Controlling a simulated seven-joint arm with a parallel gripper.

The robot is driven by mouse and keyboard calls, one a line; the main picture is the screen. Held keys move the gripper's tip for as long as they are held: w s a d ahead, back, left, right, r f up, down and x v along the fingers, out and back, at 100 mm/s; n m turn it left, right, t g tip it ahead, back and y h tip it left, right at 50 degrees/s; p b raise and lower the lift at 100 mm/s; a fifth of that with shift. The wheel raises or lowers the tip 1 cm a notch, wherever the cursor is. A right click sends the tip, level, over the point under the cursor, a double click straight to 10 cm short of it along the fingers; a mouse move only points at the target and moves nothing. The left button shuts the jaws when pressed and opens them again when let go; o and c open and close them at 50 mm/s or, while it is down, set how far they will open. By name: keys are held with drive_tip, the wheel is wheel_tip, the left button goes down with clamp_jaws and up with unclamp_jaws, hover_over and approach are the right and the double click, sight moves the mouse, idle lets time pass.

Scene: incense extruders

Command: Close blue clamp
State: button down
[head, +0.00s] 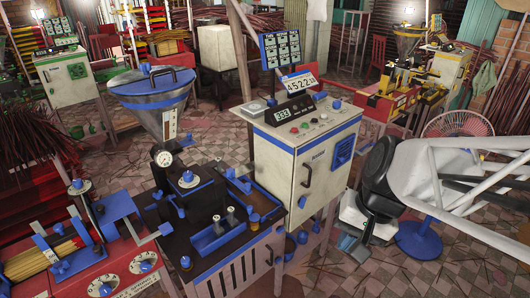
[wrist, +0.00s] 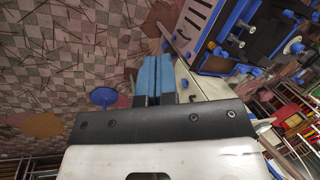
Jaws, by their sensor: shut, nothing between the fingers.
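The dark extruder machine (head: 200,262) carries several blue fittings. One is a blue lever-like part (head: 171,204) on its left side, and it may be the blue clamp; I cannot tell for sure, nor whether it is open or closed. More blue bars (head: 72,262) lie across the red machine at the lower left. My gripper (head: 346,243) hangs at the right of the white cabinet, pointing down, apart from the extruder. In the wrist view its blue fingertips (wrist: 156,72) are together with nothing between them.
The white control cabinet (head: 300,175) with blue trim stands between my gripper and the dark extruder. A round fan (head: 457,124) on a blue base (head: 419,242) stands at the right. A steel hopper (head: 150,95) rises above the extruder. Tiled floor (head: 345,275) is open in front.

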sight(250, 187)
drive_tip(key=w+a+f+m+y, duration=0.8)
drive_tip(key=w+a+m+y, duration=0.15)
drive_tip(key=w, duration=0.25)
drive_tip(key=w+d+f+m+t+y, duration=0.1)
drive_tip(key=w+f+m+t+y, duration=0.1)
drive_tip(key=w+f+m+t, duration=0.6)
drive_tip(key=w+f+m, duration=0.2)
drive_tip(key=w+m, duration=0.1)
drive_tip(key=w, duration=0.3)
drive_tip(key=shift+t+y, duration=0.35)
drive_tip(key=shift+t, duration=0.05)
drive_tip(key=shift+m, duration=0.25)
drive_tip(key=shift+x, duration=6.7)
drive_tip(key=shift+w+a, duration=0.1)
drive_tip(key=shift+a, duration=0.1)
